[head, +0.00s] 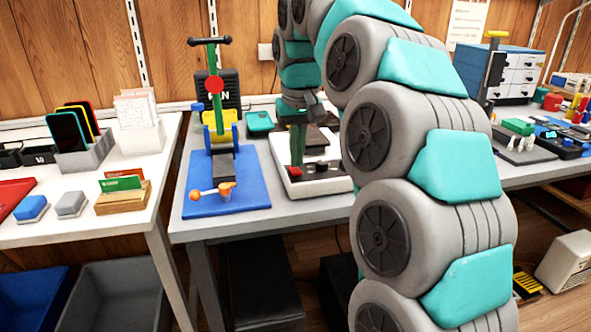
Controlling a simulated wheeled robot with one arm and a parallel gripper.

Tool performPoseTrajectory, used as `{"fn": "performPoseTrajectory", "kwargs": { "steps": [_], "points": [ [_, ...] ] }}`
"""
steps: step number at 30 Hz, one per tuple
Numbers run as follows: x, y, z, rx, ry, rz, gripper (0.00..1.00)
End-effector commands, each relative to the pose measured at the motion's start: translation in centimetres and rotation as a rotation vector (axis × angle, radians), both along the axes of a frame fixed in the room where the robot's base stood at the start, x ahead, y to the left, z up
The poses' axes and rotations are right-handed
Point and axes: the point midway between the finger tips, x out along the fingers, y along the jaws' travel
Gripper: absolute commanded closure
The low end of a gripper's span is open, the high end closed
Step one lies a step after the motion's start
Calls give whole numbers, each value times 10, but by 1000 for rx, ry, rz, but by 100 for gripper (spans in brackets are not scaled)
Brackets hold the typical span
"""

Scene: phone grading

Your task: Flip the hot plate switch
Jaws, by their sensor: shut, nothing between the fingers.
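The hot plate (330,187) is a low white unit with a dark top, standing on the grey table right of the blue mat.
A blue mat (225,196) with a green-handled press (214,100) and an orange-ended fixture (213,191) lies to the left. A teal phone-like block (259,123) lies behind. A white table (150,208) holds phones in a rack. Tools crowd the right bench.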

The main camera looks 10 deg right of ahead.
Motion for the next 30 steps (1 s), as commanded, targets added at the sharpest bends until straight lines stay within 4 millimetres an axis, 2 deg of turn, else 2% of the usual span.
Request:
{"fn": "performPoseTrajectory", "kwargs": {
  "steps": [30],
  "points": [
    [0,0,-14,0,0,0,100]
  ]
}}
